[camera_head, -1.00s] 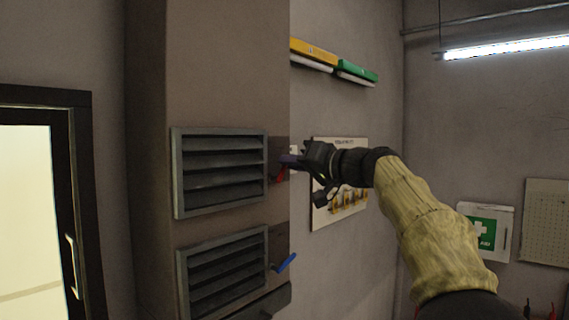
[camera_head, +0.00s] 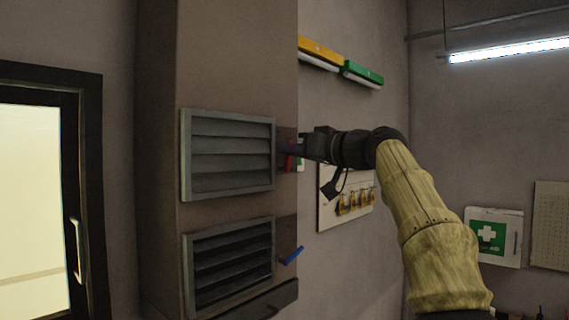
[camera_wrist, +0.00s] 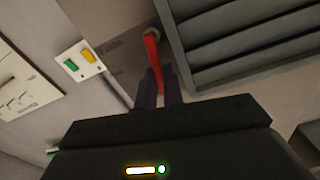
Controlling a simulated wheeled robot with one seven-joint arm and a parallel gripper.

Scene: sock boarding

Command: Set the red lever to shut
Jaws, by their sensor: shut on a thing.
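The red lever (camera_head: 290,158) is on the side of the column, right of the upper louvred vent (camera_head: 228,154). In the wrist view the red lever (camera_wrist: 152,50) runs from its pivot down between my fingers. My gripper (camera_head: 296,149) is shut on the lever's free end, and the wrist view shows the two dark fingers (camera_wrist: 159,84) on either side of it. The upper vent's slats look nearly flat and closed over. The lever's tip is partly hidden by the fingers.
A lower vent (camera_head: 230,268) with open dark slats and a blue lever (camera_head: 291,256) sit below. A plate with green and yellow buttons (camera_wrist: 80,60) is near the lever. A board with yellow tags (camera_head: 346,196) hangs behind my arm.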

